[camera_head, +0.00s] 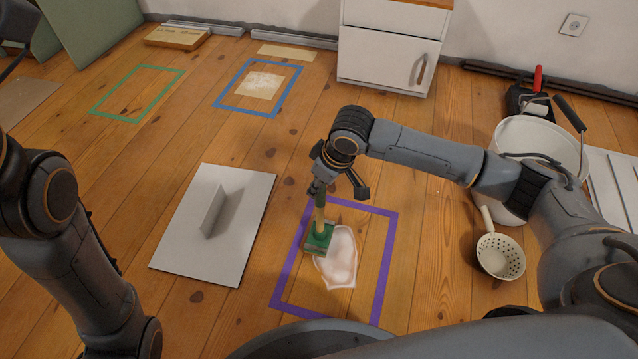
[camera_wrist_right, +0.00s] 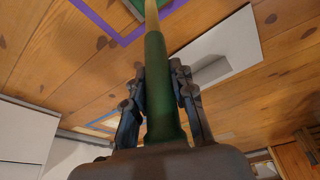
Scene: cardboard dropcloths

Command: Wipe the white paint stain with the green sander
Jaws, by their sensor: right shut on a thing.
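The white paint stain (camera_head: 340,262) lies on the wooden floor inside a purple taped square (camera_head: 388,262). The green sander (camera_head: 319,240) has a green head and a wooden handle with a green grip. My right gripper (camera_head: 318,186) is shut on its handle from above. In the right wrist view the green grip (camera_wrist_right: 158,85) sits between my right gripper's fingers (camera_wrist_right: 158,95). The sander's head is over the upper left edge of the stain; I cannot tell whether it touches the floor. My left arm shows at the left, but its gripper is out of view.
A white board with an upright fin (camera_head: 240,235) lies left of the purple square. A white bucket (camera_head: 543,140) and a strainer (camera_head: 499,255) stand at the right. Green (camera_head: 124,116) and blue (camera_head: 230,107) taped squares and a white cabinet (camera_head: 385,62) are farther back.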

